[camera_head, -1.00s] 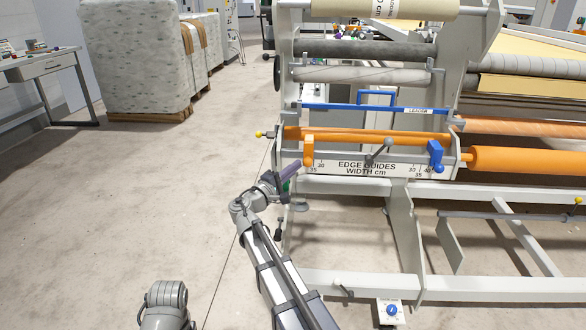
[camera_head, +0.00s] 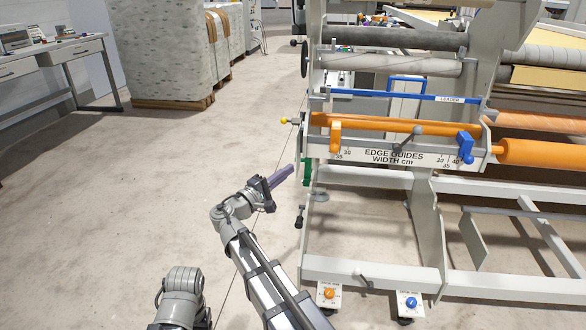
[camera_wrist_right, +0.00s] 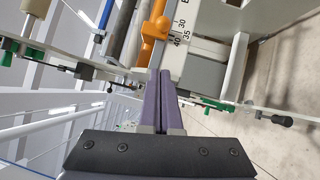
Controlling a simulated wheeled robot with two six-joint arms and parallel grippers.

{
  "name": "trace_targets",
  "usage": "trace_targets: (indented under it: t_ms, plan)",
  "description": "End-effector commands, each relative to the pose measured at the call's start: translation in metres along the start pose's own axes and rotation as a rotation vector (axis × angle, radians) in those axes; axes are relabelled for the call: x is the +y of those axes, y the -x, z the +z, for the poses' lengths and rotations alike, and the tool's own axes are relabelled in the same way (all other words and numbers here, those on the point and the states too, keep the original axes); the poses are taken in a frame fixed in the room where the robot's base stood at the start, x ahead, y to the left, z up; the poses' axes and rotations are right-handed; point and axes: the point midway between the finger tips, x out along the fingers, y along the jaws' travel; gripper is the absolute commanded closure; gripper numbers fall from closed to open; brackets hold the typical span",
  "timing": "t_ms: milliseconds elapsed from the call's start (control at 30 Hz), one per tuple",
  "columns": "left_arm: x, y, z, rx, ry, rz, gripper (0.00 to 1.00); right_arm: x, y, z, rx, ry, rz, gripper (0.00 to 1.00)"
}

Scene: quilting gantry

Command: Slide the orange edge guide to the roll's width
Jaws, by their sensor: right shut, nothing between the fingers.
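The orange edge guide (camera_head: 335,138) sits at the left end of the guide rail, above the scale plate (camera_head: 392,158) marked "EDGE GUIDES WIDTH cm". It stands close to the left 35 mark; its exact reading is unclear. In the right wrist view the guide (camera_wrist_right: 155,28) is beyond the fingertips, near the 40 and 35 marks. A blue guide (camera_head: 465,145) is at the rail's right end. My right gripper (camera_head: 291,169) has purple fingers, shut and empty, left of and below the orange guide, apart from it. My left gripper is out of view.
A dark clamp lever (camera_head: 408,138) stands between the guides. A yellow-tipped knob (camera_head: 285,121) sticks out at the frame's left side. Green parts (camera_head: 306,172) are on the frame near my right fingertips. The floor (camera_head: 130,200) left of the gantry is clear.

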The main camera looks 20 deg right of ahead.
Motion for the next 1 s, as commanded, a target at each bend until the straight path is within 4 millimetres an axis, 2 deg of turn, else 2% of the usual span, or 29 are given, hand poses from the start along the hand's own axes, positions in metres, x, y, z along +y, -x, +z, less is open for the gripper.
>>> trace_targets:
  t_ms: [167, 267, 367, 500, 600, 700, 833, 1000]
  plan:
    - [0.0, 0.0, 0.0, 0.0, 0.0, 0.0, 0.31, 0.0, 0.002, 0.001, -0.001, 0.0, -0.002, 1.0]
    - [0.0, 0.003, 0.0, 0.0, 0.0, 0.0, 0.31, -0.009, -0.006, 0.007, -0.008, -0.011, -0.046, 1.0]
    - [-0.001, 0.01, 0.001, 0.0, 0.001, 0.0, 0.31, -0.035, -0.027, 0.024, -0.027, -0.048, -0.173, 1.0]
    - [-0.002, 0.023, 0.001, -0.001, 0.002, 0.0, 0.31, -0.092, -0.056, 0.059, -0.069, -0.163, -0.456, 1.0]
    - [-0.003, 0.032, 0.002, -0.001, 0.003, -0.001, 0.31, -0.13, -0.065, 0.08, -0.1, -0.276, -0.661, 1.0]
    - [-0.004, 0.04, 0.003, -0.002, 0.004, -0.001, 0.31, -0.159, -0.067, 0.097, -0.132, -0.411, -0.853, 1.0]
    - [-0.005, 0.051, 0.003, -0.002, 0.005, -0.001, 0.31, -0.183, -0.062, 0.112, -0.172, -0.618, -1.083, 1.0]
    - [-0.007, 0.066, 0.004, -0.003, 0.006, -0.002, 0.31, -0.186, -0.056, 0.122, -0.219, -0.941, -1.343, 1.0]
